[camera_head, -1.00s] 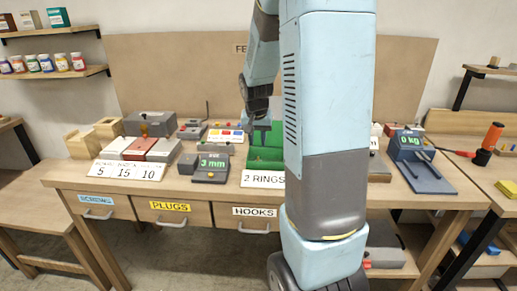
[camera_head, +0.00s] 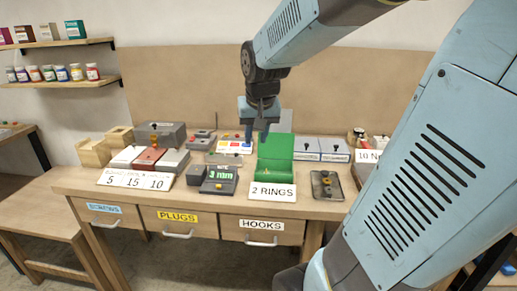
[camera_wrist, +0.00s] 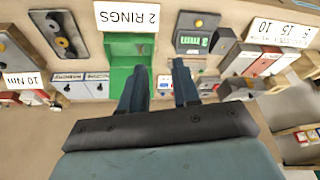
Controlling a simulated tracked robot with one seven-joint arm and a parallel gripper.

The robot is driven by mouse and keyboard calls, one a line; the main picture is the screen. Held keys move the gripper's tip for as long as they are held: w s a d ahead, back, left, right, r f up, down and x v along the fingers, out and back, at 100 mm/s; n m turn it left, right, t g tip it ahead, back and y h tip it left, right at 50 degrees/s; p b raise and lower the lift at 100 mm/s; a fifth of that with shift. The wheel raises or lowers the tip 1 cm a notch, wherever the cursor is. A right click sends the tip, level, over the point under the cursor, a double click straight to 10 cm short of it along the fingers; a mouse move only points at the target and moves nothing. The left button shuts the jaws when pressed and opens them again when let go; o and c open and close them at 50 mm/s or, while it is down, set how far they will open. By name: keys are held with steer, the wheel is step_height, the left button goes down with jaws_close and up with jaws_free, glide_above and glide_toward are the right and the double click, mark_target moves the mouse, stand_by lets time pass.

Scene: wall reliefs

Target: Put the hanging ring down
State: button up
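My gripper (camera_head: 257,133) hangs over the workbench, fingers pointing down, just left of the back of a green holder (camera_head: 274,168) with a "2 RINGS" sign (camera_head: 268,191) at its front. In the wrist view my gripper (camera_wrist: 159,85) has its two dark fingers apart, with nothing seen between them. There the green holder (camera_wrist: 122,70) lies beyond the left finger. No hanging ring can be made out in either view. A dark plate (camera_head: 328,186) with small yellowish round parts lies right of the sign; it also shows in the wrist view (camera_wrist: 60,38).
A "3 mm" gauge (camera_head: 220,180), blocks marked 5, 15, 10 (camera_head: 132,180) and a colour-labelled box (camera_head: 234,147) stand left of the holder. White-fronted boxes (camera_head: 320,149) stand right. A backboard (camera_head: 190,85) closes the rear. My arm hides the bench's right side.

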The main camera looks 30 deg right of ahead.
steer(key=s+a+r+n, duration=0.1)
steer(key=s+a, duration=0.2)
steer(key=s, duration=0.3)
steer(key=s+a+r+n+t+y, duration=0.1)
steer(key=s+a+r+n, duration=0.1)
steer(key=s, duration=0.4)
steer(key=shift+s+a, duration=0.35)
steer(key=shift+a, duration=0.1)
